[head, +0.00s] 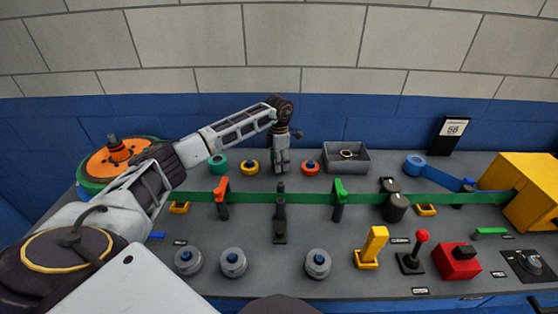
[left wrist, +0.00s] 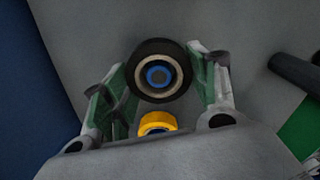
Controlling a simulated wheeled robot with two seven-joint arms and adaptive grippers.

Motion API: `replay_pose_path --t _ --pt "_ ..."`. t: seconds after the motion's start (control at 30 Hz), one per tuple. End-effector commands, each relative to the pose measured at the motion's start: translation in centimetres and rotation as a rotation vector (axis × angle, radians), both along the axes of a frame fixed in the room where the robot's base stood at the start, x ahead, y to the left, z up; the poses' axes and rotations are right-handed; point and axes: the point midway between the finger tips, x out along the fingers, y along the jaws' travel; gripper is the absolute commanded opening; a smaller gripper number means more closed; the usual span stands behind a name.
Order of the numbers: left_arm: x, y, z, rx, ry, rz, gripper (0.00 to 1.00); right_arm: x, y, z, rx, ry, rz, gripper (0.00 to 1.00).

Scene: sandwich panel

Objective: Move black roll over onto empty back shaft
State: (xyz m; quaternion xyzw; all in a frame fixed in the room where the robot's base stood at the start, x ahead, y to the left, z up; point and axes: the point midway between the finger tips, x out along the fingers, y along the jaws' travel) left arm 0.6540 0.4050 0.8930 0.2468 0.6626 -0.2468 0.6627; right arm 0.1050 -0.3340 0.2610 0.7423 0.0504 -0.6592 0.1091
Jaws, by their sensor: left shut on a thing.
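In the left wrist view a black roll (left wrist: 141,62) with a pale inner ring sits between the two green-padded fingers of my left gripper (left wrist: 162,68). A blue round tip shows in the roll's centre. Whether the roll is fully down around a shaft I cannot tell. A yellow roll (left wrist: 157,121) is close by, below it in that view. In the head view my left gripper (head: 281,168) points down at the back row, between the yellow roll (head: 250,167) and the orange-red roll (head: 310,167). The black roll is hidden or too dark to pick out there. My right gripper is not in view.
A teal roll (head: 219,163) stands left in the back row. A grey tray (head: 360,165) holding a ring is at the right. A green belt (head: 300,198) runs across in front, past red and green clamps. Several blue-tipped grey cylinders (head: 318,264) stand nearer.

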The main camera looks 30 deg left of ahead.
Motion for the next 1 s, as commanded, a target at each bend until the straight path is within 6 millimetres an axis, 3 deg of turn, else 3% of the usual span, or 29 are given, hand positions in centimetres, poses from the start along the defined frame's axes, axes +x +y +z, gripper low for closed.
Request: replay_pose_path --t 0.8,0.83,1.0 --pt "0.0 0.0 -1.5 0.0 0.0 0.0 0.34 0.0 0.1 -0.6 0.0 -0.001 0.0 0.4" --pt "0.0 0.0 -1.5 0.0 0.0 0.0 0.61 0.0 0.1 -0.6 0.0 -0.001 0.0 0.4" --pt "0.0 0.0 -1.5 0.0 0.0 0.0 0.83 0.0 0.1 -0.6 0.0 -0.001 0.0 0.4"
